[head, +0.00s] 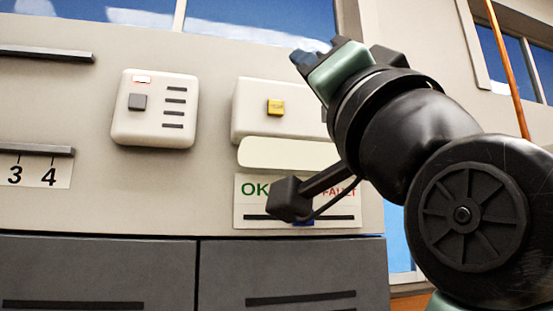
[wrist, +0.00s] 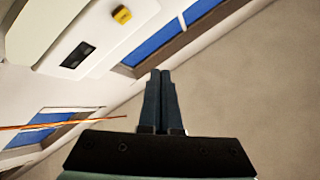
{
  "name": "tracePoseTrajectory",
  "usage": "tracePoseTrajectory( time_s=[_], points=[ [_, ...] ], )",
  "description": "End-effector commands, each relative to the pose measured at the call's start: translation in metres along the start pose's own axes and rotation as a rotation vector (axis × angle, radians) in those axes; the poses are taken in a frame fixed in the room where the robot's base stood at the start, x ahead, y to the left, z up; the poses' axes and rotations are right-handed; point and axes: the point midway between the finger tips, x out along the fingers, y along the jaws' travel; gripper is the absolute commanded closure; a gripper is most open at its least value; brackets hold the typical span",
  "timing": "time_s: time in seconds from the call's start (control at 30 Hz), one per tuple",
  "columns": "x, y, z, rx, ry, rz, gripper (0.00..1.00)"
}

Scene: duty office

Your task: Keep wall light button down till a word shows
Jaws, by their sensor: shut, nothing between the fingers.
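A white wall light box (head: 248,112) hangs on the wall, with a yellow square button (head: 275,107) on its front and a cream bar (head: 288,153) below. In the wrist view the box (wrist: 110,45), the yellow button (wrist: 121,14) and a dark panel (wrist: 78,54) show at the upper left. I can read no word on that panel; my arm hides most of it in the head view. My gripper (head: 303,60) is shut and empty, above and right of the button and apart from it. Its closed fingers (wrist: 161,75) point away from the button in the wrist view.
A sign (head: 250,215) reading OK and FAULT is below the light, partly covered by my arm. Another white box (head: 154,108) with a grey button is to the left. Grey cabinets (head: 100,265) stand below. An orange pole (head: 508,70) is at right.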

Motion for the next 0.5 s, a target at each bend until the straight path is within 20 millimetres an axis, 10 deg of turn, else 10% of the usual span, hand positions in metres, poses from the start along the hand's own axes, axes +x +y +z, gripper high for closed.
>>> tracePoseTrajectory(
  time_s=[0.5],
  points=[
    [0.027,0.019,0.019,0.0,-0.002,0.003,1.0]
  ],
)
